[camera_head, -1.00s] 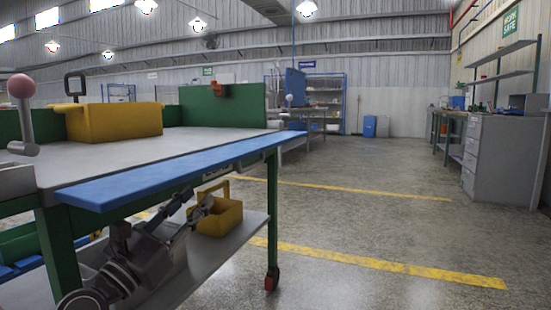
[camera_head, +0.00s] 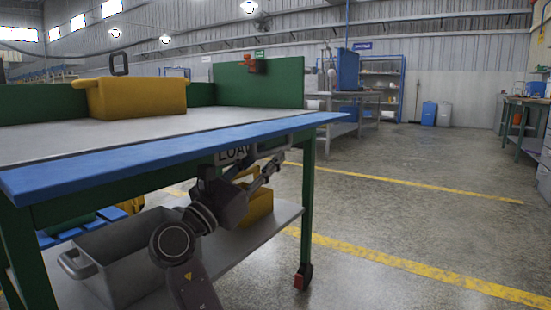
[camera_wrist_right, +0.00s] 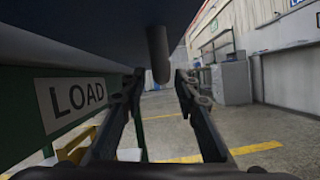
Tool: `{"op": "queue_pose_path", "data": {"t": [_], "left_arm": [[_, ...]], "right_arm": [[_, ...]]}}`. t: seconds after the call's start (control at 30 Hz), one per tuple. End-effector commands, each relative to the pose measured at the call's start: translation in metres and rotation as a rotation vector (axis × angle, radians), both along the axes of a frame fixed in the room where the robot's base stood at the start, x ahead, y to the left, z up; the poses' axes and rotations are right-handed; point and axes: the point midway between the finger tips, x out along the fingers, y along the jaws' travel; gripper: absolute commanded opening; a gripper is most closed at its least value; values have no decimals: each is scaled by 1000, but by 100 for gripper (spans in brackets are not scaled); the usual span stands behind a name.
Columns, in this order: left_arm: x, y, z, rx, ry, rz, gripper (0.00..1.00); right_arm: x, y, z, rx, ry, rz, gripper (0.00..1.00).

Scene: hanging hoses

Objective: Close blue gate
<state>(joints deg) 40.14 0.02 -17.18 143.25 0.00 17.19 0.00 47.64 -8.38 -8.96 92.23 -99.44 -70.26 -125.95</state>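The blue gate (camera_head: 170,152) is a long flat blue panel lying level along the near edge of the worktable. A grey handle (camera_head: 272,147) shows under its far part. My right gripper (camera_head: 274,164) is below the panel, by a LOAD sign. In the right wrist view, the dark underside of the panel (camera_wrist_right: 110,22) fills the top. A rounded grey bar end (camera_wrist_right: 159,55) hangs ahead, in line with the gap between the fingers. My right gripper (camera_wrist_right: 160,88) is open with nothing between its fingers. My left gripper is out of view.
A yellow bin (camera_head: 135,97) stands on the tabletop (camera_head: 60,135). A grey tub (camera_head: 120,255) and a yellow bin (camera_head: 257,205) are on the lower shelf (camera_head: 270,222). A green leg (camera_head: 307,200) stands to the right. The floor (camera_head: 420,225) beyond is clear.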

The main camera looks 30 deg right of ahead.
Motion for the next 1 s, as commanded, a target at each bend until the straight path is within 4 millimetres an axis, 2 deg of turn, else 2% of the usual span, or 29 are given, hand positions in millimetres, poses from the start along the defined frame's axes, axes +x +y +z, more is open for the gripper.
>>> {"op": "queue_pose_path", "data": {"t": [0.03, 0.2, 0.53, 0.57, 0.8, 1.0], "left_arm": [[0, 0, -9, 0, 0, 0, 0], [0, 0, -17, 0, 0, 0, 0], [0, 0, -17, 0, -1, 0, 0], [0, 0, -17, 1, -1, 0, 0], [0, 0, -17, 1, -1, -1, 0], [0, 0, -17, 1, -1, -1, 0]], "right_arm": [[1, -7, 0, -2, -3, -2, 29], [7, -23, 9, -2, -2, 0, 29], [9, -28, 13, 0, 0, 1, 29], [9, -28, 13, -1, 0, 1, 28], [9, -28, 12, -1, 0, 1, 1], [9, -28, 12, -1, 0, 1, 0]]}}
